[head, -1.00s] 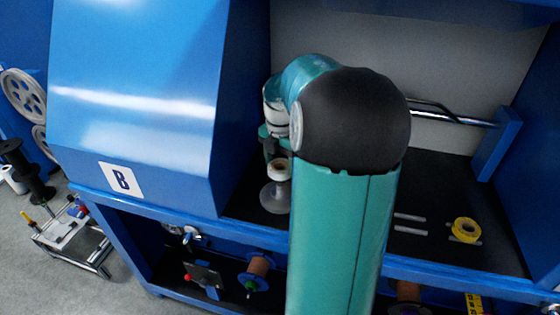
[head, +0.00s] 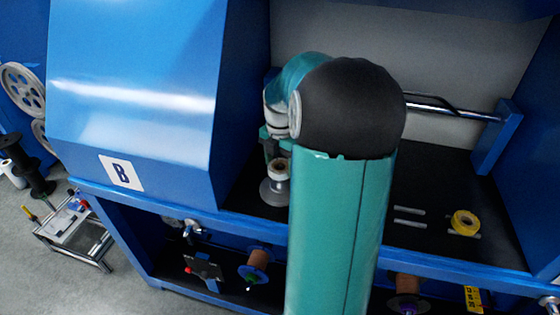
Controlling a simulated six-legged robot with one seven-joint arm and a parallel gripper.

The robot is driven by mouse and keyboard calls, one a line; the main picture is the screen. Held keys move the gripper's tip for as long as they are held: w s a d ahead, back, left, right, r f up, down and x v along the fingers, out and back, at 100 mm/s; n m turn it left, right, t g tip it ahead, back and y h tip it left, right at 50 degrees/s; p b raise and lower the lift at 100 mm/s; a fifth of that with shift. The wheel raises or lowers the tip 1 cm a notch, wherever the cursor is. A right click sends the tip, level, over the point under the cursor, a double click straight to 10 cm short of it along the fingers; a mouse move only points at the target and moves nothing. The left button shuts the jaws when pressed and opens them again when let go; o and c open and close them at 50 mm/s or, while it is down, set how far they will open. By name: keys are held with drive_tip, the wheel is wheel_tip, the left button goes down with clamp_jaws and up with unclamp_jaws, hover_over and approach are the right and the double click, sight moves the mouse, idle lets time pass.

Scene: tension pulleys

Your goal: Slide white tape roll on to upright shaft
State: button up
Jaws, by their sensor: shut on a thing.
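The white tape roll (head: 279,170) shows in the head view, low at the deck, just left of my teal arm. My gripper (head: 276,152) is above it, partly hidden by my arm, and is shut on the roll. A grey round base (head: 272,193) lies directly under the roll. The upright shaft itself does not show clearly; the roll and gripper cover the space above the base. I cannot tell whether the roll is around the shaft or just above it.
A yellow tape roll (head: 465,222) lies on the dark deck at the right, near two grey rods (head: 409,217). A blue housing marked B (head: 135,110) stands close to my gripper's left. A metal bar (head: 450,110) runs along the back. A blue front rail (head: 430,264) edges the deck.

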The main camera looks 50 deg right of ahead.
drive_tip(key=shift+f, duration=0.15)
idle(0.5)
drive_tip(key=shift+f, duration=1.2)
drive_tip(key=shift+f, duration=0.3)
drive_tip(key=shift+f, duration=0.85)
idle(0.4)
drive_tip(key=o, duration=1.1)
